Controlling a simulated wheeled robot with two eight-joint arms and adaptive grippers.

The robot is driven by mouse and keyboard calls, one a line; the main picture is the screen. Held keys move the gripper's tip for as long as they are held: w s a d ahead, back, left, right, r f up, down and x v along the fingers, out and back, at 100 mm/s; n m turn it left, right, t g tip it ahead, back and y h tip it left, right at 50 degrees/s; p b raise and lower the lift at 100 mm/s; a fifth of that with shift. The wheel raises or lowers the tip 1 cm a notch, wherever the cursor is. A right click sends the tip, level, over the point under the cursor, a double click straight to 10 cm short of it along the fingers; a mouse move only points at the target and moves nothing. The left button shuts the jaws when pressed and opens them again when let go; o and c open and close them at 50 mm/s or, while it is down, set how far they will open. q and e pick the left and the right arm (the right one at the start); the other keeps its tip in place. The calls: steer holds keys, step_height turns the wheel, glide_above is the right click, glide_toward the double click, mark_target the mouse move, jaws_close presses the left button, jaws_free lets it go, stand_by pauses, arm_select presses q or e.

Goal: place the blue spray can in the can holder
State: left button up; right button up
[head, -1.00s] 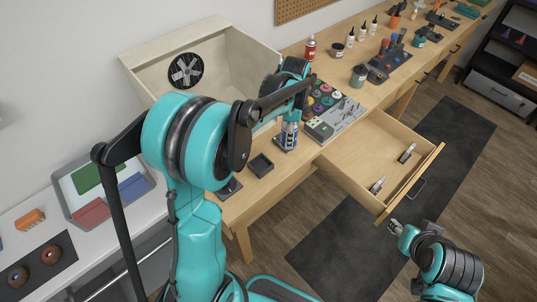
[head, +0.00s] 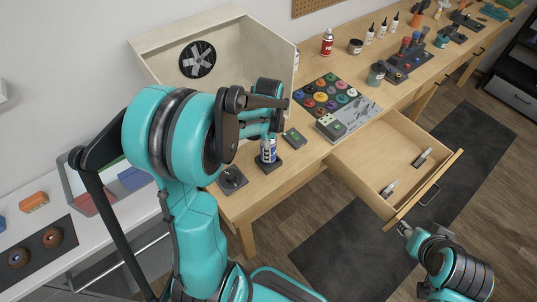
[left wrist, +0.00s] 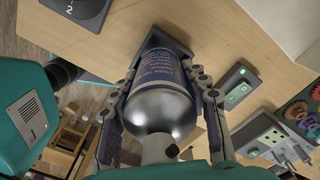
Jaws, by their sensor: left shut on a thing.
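The blue spray can (head: 269,150) is upright, with a blue label and a silver top. In the left wrist view the can (left wrist: 163,90) sits between both fingers of my left gripper (left wrist: 160,115), which is shut on it. The can holder (head: 267,165) is a black square block near the bench's front edge. The can's lower end is at the holder, whose dark rim (left wrist: 178,46) shows behind it in the left wrist view. I cannot tell how deep the can sits. My right gripper (head: 404,229) is near the open drawer's front corner; its fingers are too small to read.
A black pad with a green switch (head: 293,137) stands right of the holder, and a dark base with a knob (head: 232,179) left of it. A pale spray booth (head: 265,60) stands behind. Paint pots (head: 325,95) and an open drawer (head: 395,165) are to the right.

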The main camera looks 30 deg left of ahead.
arm_select(q)
step_height(320, 180, down, 3)
steer(key=shift+w+f+b, duration=0.1)
steer(key=shift+f+b, duration=0.05)
steer(key=shift+b, duration=0.25)
steer(key=shift+f, duration=0.2)
steer(key=o, duration=1.3)
steer(key=shift+r, duration=0.1)
steer(key=shift+r, duration=0.1)
